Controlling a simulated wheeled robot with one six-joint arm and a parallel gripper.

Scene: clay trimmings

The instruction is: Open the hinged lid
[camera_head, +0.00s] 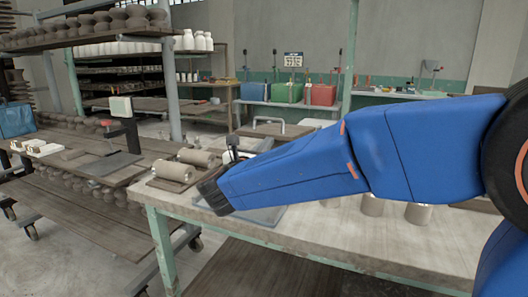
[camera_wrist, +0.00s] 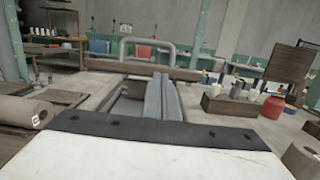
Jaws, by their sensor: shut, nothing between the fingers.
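The brown wooden lid (camera_head: 290,131) with a pale bar handle (camera_head: 268,119) shows just beyond my gripper in the head view. In the wrist view the lid (camera_wrist: 105,66) is a thin brown board seen nearly edge-on, with the grey handle (camera_wrist: 122,48) standing on it. My gripper (camera_head: 233,147) is shut and empty. In the wrist view its fingers (camera_wrist: 158,82) lie together and point at the board below the handle; I cannot tell whether they touch it. My arm hides much of what lies below the lid, and the hinge does not show clearly.
Clay cylinders lie on a board (camera_head: 172,184) left of my gripper. Several clay pieces stand on the worktable (camera_head: 330,240) behind my arm. In the wrist view a wooden box (camera_wrist: 228,106) and a red jar (camera_wrist: 273,107) stand to the right. Shelves of pots stand at left.

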